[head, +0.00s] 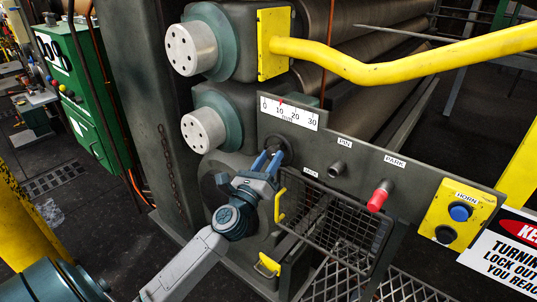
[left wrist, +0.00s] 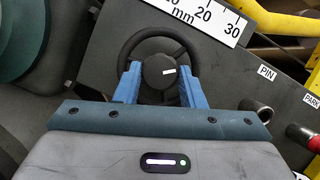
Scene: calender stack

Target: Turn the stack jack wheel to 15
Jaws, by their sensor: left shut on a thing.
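The jack wheel (left wrist: 160,74) is a black ring with a round knob and a white mark, on the dark grey panel. In the left wrist view, the blue fingers of my left gripper (left wrist: 159,88) stand on either side of the knob, within the ring, shut on the wheel. In the head view my left gripper (head: 268,163) partly hides the wheel (head: 277,143). The white scale (head: 289,113), marked 0 to 30 mm, is above the wheel. Its red pointer (head: 281,101) sits near 10. My right gripper is not in view.
Right of the wheel are a PIN knob (head: 338,168), a red PARK knob (head: 378,197) and a yellow HORN box (head: 459,213). A wire basket (head: 335,222) is below the panel. A yellow rail (head: 400,65) crosses above. Rollers (head: 352,45) lie behind.

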